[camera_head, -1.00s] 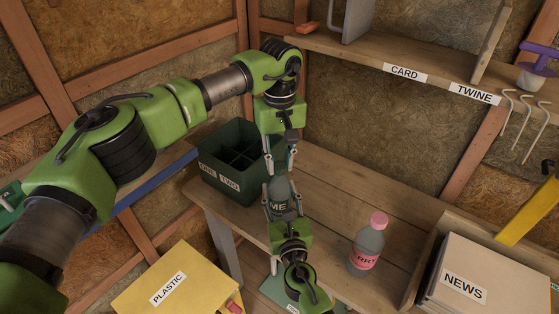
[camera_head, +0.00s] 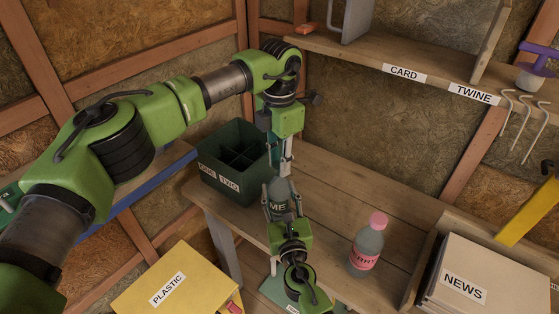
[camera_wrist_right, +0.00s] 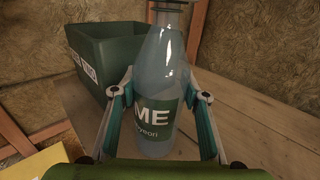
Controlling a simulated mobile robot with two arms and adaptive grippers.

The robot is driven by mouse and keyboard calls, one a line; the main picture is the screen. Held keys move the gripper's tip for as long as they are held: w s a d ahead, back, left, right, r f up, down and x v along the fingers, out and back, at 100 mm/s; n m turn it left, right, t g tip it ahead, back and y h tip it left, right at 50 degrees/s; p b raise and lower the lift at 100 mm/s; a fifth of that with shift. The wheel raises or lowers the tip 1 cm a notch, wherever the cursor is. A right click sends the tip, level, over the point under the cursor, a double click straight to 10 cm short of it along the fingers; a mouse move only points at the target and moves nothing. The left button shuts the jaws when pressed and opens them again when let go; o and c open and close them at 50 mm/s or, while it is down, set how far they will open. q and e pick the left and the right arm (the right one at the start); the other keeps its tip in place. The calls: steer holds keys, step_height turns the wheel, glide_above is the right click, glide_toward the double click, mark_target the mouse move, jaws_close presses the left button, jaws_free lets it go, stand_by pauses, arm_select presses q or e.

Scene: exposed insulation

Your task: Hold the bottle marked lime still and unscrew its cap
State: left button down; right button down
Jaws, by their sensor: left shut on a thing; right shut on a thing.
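The lime bottle (camera_head: 279,190) stands upright on the wooden bench, clear with a dark green label reading "ME" in view. My right gripper (camera_head: 279,203) is shut on its body from the front. In the right wrist view the bottle (camera_wrist_right: 158,85) is between both fingers. My left gripper (camera_head: 280,166) points straight down from above and is shut at the bottle's top. The cap is hidden by its fingers in the head view and cut off at the top of the wrist view.
A pink-capped bottle (camera_head: 367,245) stands to the right on the bench (camera_head: 345,190). A dark green divided crate (camera_head: 222,182) stands close behind left. A box with papers marked NEWS (camera_head: 475,275) is at right, a yellow PLASTIC box (camera_head: 185,285) at lower left.

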arm_select(q)
steer(key=n, duration=0.5)
steer(key=shift+w+n, duration=0.1)
steer(key=shift+n, duration=0.2)
steer(key=n, duration=0.5)
steer(key=shift+a, duration=0.1)
steer(key=n, duration=0.5)
steer(key=shift+n, duration=0.3)
steer(key=n, duration=0.5)
steer(key=shift+r, duration=0.1)
steer(key=n, duration=1.3)
steer(key=shift+n, duration=0.4)
steer(key=c, duration=1.7)
jaws_free()
